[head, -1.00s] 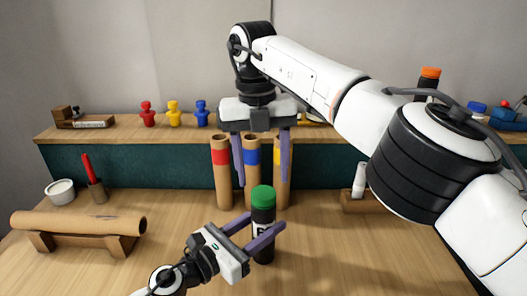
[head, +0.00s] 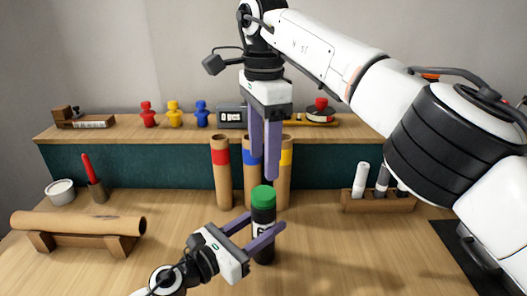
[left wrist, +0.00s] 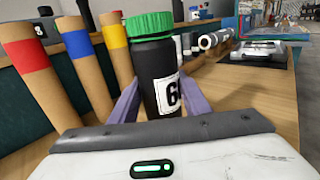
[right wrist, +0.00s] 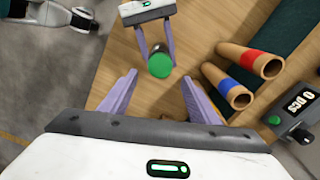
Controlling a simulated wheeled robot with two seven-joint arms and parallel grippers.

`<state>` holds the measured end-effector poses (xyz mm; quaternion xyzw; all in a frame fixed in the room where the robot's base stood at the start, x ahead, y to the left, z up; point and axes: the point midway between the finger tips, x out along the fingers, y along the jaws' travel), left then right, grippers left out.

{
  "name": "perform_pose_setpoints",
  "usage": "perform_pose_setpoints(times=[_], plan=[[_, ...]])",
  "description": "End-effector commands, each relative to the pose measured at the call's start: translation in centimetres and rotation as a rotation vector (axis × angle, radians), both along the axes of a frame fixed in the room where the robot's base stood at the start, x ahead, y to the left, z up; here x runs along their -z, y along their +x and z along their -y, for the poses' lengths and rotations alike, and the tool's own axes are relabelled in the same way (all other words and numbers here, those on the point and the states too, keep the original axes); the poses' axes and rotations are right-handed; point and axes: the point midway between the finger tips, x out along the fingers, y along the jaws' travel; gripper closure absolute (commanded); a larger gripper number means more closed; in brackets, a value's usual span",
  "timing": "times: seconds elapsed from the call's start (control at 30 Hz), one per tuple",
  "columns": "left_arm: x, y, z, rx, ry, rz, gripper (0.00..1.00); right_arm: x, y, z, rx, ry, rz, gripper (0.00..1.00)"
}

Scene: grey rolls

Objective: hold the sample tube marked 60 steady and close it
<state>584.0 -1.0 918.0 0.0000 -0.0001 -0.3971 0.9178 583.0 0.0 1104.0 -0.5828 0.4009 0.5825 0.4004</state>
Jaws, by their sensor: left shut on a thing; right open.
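The sample tube (head: 263,222) is black with a white label, of which a 6 shows in the left wrist view (left wrist: 166,85); the rest of the label is cut off. A green cap (head: 263,195) sits on its top; I cannot tell how tightly. The tube stands upright on the table. My left gripper (head: 258,234) is shut around the tube's body. My right gripper (head: 264,165) is open and empty, pointing down above the cap. In the right wrist view the green cap (right wrist: 160,66) lies beyond the open fingers, apart from them.
Cardboard rolls with red (head: 221,175), blue (head: 250,185) and yellow (head: 285,180) bands stand close behind the tube. A roll on a wooden cradle (head: 80,224) lies left. A marker rack (head: 378,203) stands right. A shelf (head: 100,132) runs behind.

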Motion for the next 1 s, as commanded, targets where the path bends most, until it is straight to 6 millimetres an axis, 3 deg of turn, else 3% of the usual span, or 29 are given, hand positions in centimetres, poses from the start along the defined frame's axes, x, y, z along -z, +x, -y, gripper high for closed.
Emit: perform_pose_setpoints(times=[0.47, 1.0], plan=[[0.1, 0.0, 0.0, 0.0, 0.001, -0.001, 1.0, 0.3, 0.0, 0.0, -0.028, 0.001, 0.0, 0.44], [0.0, 0.0, 0.0, 0.0, 0.001, -0.001, 1.0, 7.2, 0.0, 0.0, -0.026, 0.001, -0.001, 0.44]])
